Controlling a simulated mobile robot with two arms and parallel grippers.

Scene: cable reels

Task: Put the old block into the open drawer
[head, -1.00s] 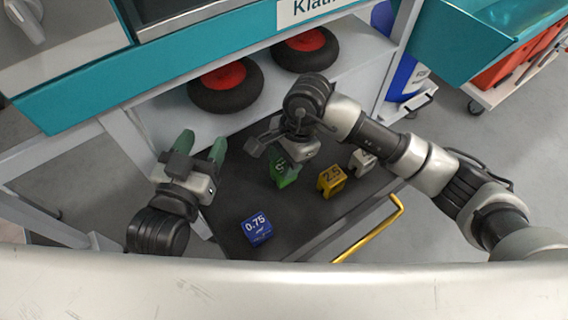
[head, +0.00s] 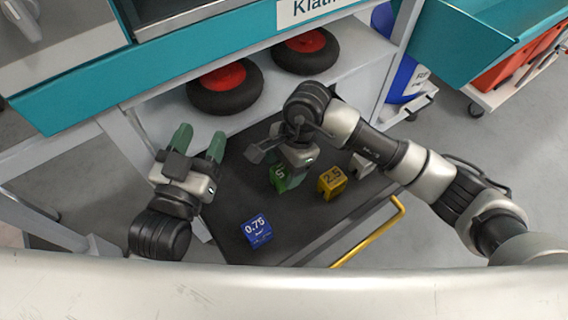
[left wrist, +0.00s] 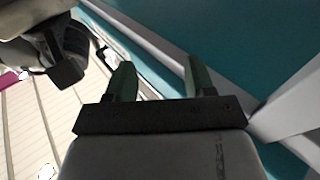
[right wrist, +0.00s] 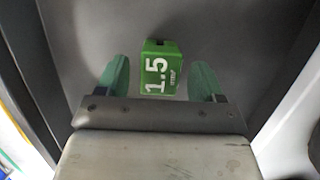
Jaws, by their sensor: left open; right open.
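The open drawer (head: 225,185), a dark tray with a yellow handle (head: 370,240), holds several numbered blocks. The green block (head: 289,181) reads 1.5 in the right wrist view (right wrist: 160,68). My right gripper (right wrist: 161,77) is open over it, with a finger on either side of it in that view; whether they touch is unclear. The blue 0.75 block (head: 257,230), yellow 2.5 block (head: 332,183) and a white block (head: 362,166), partly hidden by my right arm, stand nearby. Which block is the old one cannot be told. My left gripper (head: 199,143) is open and empty at the drawer's left.
Two black wheels with red hubs (head: 224,77) lie on the grey shelf behind the drawer. A teal cabinet front (head: 75,97) is above. A teal open drawer (head: 462,45) and a blue container (head: 404,78) are at the right. The drawer's front left has free floor.

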